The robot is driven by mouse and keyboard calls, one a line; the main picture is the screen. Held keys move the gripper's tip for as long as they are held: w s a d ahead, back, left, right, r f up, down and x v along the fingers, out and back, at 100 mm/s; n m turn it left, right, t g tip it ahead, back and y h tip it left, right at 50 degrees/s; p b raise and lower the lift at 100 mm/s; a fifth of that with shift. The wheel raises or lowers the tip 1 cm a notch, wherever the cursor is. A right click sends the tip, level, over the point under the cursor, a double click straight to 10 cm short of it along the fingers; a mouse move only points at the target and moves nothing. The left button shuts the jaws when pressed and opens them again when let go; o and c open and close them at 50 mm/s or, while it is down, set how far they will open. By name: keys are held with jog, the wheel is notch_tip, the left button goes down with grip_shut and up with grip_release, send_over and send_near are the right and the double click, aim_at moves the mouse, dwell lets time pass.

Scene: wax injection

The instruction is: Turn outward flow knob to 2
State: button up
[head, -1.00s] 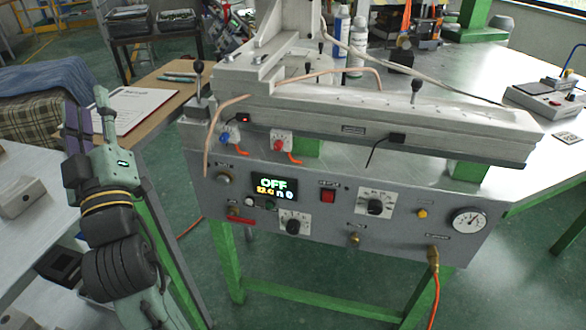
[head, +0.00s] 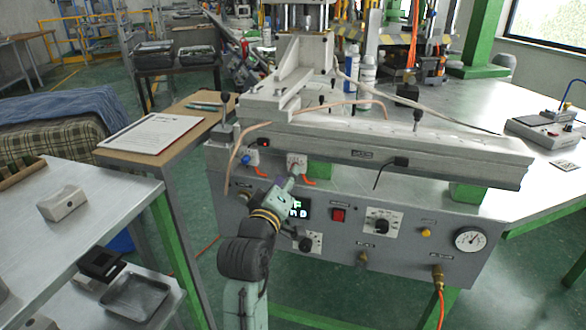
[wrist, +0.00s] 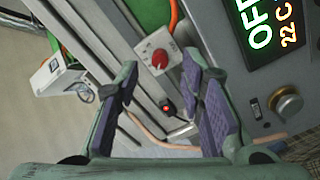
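A red knob on a white scale plate (wrist: 160,58) shows between and beyond my fingertips in the wrist view. In the head view its plate (head: 297,160) is on the machine's upper front, just above my gripper, which partly covers the area. My gripper (wrist: 160,78) is open and empty, its purple pads apart, not visibly touching the knob. In the head view my gripper (head: 285,188) is in front of the panel's left part. A blue knob (head: 246,159) sits to the left. Two black dials, one right (head: 382,224) and one lower (head: 307,242), are on the panel. Labels are unreadable.
The lit display (wrist: 262,25) reads OFF in the wrist view, beside a metal knob (wrist: 285,103). A rail (head: 430,150) overhangs the panel. A bench with a clipboard (head: 152,131) stands left.

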jog(key=shift+p+x, duration=0.35)
jog(key=shift+x, duration=1.55)
jog(key=shift+c, duration=0.4)
grip_shut()
